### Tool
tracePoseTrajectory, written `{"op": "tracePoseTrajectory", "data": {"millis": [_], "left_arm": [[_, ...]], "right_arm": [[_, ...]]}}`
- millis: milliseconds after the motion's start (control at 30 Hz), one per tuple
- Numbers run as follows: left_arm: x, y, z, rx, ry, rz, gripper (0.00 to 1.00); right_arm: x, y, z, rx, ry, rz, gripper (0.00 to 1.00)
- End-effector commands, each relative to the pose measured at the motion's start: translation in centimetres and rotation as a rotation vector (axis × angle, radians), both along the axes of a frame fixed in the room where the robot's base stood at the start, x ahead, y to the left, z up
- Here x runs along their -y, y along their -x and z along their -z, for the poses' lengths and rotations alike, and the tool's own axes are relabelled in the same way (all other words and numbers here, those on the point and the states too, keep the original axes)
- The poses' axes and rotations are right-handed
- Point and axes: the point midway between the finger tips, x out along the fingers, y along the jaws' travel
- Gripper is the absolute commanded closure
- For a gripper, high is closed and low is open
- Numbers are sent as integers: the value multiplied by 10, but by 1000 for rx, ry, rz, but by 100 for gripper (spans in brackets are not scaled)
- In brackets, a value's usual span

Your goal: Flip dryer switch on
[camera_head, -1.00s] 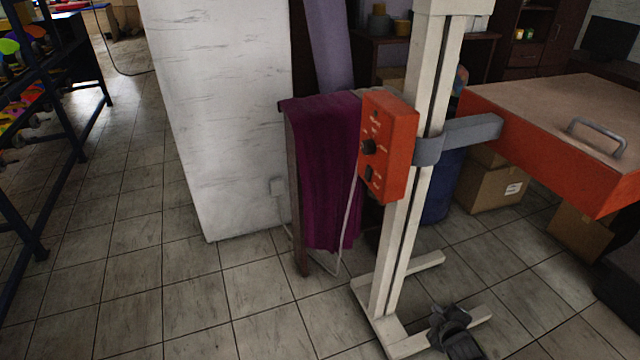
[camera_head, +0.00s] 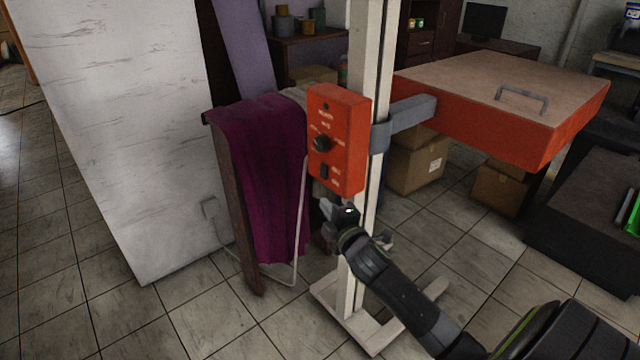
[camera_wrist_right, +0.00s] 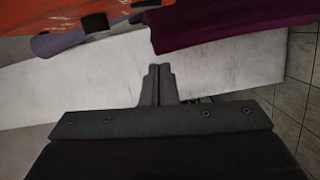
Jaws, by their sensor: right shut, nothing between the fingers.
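The dryer's orange control box (camera_head: 351,137) hangs on the white upright post (camera_head: 371,45) in the head view. It has a dark round knob (camera_head: 321,144) and below it a small black switch (camera_head: 324,172). Whether the switch is on or off is too small to tell. My right gripper (camera_head: 328,207) is just below the box, apart from the switch. In the right wrist view its fingers (camera_wrist_right: 159,72) are shut together and empty. Orange housing with dark parts (camera_wrist_right: 100,15) shows at the top of that view. My left gripper is not in view.
The orange flat dryer head (camera_head: 500,95) extends right from the post on a grey bracket (camera_head: 410,112). A purple cloth (camera_head: 265,180) hangs on a wooden rack left of the box. A white panel (camera_head: 110,120) stands further left. Cardboard boxes (camera_head: 418,165) sit behind.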

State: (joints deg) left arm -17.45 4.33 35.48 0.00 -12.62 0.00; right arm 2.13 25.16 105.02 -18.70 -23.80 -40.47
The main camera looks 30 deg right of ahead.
Motion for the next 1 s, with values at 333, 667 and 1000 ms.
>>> {"op": "tracePoseTrajectory", "data": {"millis": [333, 667, 1000], "left_arm": [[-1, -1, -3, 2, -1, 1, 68], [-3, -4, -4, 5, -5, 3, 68], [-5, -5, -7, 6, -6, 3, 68]], "right_arm": [[6, -40, 0, 1, -2, 0, 100], [15, -91, 2, 0, -2, 0, 100], [51, -101, 7, -1, -2, 0, 100]]}}
